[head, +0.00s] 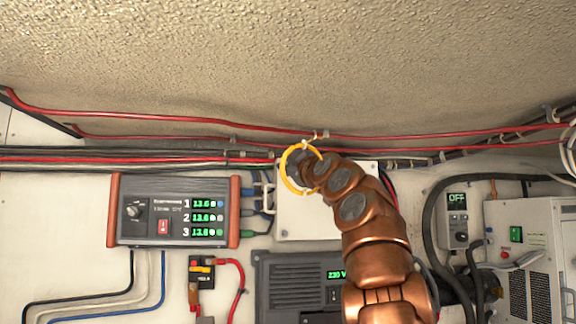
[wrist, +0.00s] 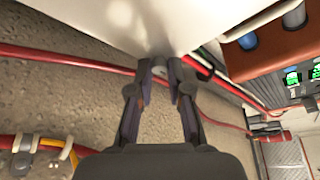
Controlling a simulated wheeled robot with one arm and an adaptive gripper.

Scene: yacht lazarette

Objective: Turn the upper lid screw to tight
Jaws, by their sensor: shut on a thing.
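The white box with its lid (head: 310,215) is on the wall in the middle of the head view, partly behind my arm. In the wrist view the pale lid face (wrist: 110,20) fills the top. My gripper (wrist: 160,70) reaches up to this face, its two fingertips close together around a small grey screw (wrist: 159,73). The gripper is shut on this screw. The screw's slot and how far it is turned cannot be made out. In the head view my arm hides the gripper and the screw.
A charger panel with green readouts (head: 172,210) is left of the box. A dark inverter unit (head: 290,285) is below it. Red cables (head: 430,136) run along the wall above. A white unit (head: 530,260) and a black hose (head: 430,210) are at the right.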

